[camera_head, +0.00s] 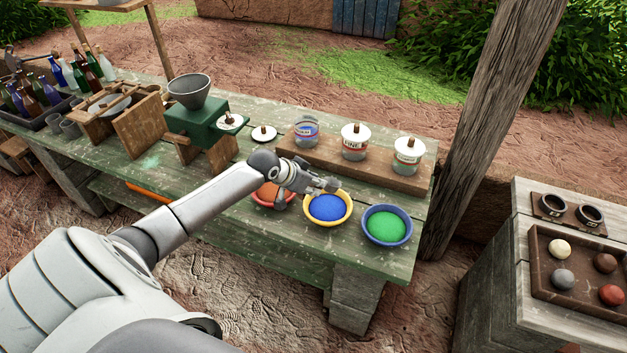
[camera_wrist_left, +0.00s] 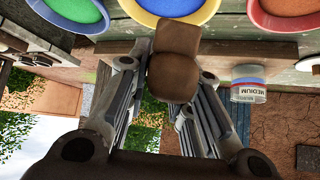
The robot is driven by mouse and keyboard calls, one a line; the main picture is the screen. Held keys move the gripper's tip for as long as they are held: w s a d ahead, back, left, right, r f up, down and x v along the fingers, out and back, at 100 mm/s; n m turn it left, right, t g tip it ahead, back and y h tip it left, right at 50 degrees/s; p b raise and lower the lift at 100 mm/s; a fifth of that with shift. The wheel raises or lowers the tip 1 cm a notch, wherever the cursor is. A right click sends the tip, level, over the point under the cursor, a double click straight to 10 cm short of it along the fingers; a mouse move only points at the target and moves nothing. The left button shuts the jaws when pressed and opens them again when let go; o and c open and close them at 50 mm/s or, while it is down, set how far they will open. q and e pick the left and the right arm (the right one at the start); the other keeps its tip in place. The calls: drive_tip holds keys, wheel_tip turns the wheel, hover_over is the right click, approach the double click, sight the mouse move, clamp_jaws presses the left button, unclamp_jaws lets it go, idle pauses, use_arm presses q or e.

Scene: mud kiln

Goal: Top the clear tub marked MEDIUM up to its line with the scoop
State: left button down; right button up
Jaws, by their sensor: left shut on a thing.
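The clear tub marked MEDIUM (camera_head: 305,131) stands lidless on the wooden board, with blue material in it. In the left wrist view, which is upside down, the tub (camera_wrist_left: 248,93) shows its label and blue near its base. My left gripper (camera_head: 322,186) is over the bowls, close to the yellow-rimmed bowl of blue material (camera_head: 327,208). In the wrist view the gripper (camera_wrist_left: 172,75) is shut on a brown rounded piece, apparently the scoop (camera_wrist_left: 176,42). Whether the scoop carries material is hidden. My right gripper is out of view.
The tub marked FINE (camera_head: 355,143) and another lidded tub (camera_head: 408,156) share the board. A loose lid (camera_head: 263,133) lies left of it. An orange bowl (camera_head: 268,196) and a green-filled bowl (camera_head: 387,225) flank the blue one. A grinder (camera_head: 195,118) stands left.

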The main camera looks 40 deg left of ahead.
use_arm(q)
drive_tip(key=shift+f+b, duration=0.55)
drive_tip(key=shift+f, duration=0.15)
wheel_tip(320, 180, down, 2)
drive_tip(key=shift+f+b, duration=0.1)
drive_tip(key=shift+b, duration=1)
drive_tip(key=shift+f+b, duration=0.75)
drive_tip(key=shift+b, duration=0.05)
drive_tip(key=shift+f+b, duration=0.35)
drive_tip(key=shift+f, duration=0.3)
wheel_tip(320, 180, down, 2)
drive_tip(key=shift+f+b, duration=0.15)
drive_tip(key=shift+b, duration=0.5)
drive_tip(key=shift+f+b, duration=0.35)
drive_tip(key=shift+f, duration=0.5)
drive_tip(key=shift+f, duration=0.15)
